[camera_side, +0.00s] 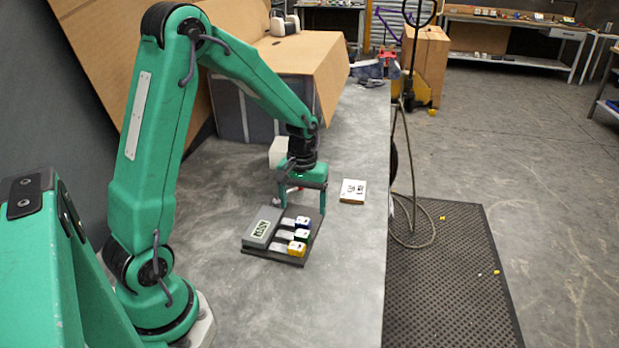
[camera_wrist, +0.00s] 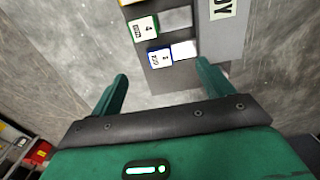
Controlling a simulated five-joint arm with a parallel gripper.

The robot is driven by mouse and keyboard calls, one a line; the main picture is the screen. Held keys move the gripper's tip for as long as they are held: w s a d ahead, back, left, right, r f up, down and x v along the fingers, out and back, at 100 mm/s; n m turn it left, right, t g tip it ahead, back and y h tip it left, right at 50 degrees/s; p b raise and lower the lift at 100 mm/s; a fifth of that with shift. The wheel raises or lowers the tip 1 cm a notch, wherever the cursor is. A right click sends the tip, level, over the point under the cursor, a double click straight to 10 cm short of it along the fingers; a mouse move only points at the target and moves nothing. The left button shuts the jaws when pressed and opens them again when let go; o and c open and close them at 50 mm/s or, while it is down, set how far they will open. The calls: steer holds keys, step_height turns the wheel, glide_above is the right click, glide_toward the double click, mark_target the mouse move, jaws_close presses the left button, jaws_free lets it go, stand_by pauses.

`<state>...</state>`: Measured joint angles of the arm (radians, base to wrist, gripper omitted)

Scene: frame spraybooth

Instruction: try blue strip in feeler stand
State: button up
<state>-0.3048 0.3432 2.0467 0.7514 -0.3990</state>
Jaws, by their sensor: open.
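The feeler stand (camera_side: 268,257) is a dark flat base on the bench with a grey labelled block (camera_side: 261,224) at its left. Three strips with coloured ends lie side by side on it. The blue strip (camera_side: 303,222) is at the far end, nearest my gripper, with green (camera_side: 301,235) and yellow (camera_side: 297,248) after it. In the wrist view, the blue strip (camera_wrist: 160,57) lies just beyond my fingertips, beside the green one (camera_wrist: 146,28). My gripper (camera_side: 302,208) is open and empty, fingers pointing down, close by the blue end. Contact cannot be judged.
A small white printed box (camera_side: 353,191) lies on the bench right of my gripper. A pale block (camera_side: 279,152) and a cardboard-topped grey box (camera_side: 262,110) stand behind. The bench's right edge is near the printed box. The front of the bench is clear.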

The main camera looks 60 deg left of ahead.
steer(key=shift+r, duration=0.75)
steer(key=shift+s+d+r, duration=0.1)
steer(key=shift+d+r, duration=0.1)
steer(key=shift+r, duration=0.2)
steer(key=s+d+r+m+t, duration=0.2)
steer(key=s+d+r+m, duration=0.2)
steer(key=s+r, duration=0.3)
steer(key=s+d+r+m+t, duration=0.3)
steer(key=s+d+r+m, duration=0.1)
steer(key=s+d+r, duration=0.3)
steer(key=shift+s+d+r+t, duration=0.3)
steer(key=shift+s+r, duration=0.25)
steer(key=shift+r, duration=0.2)
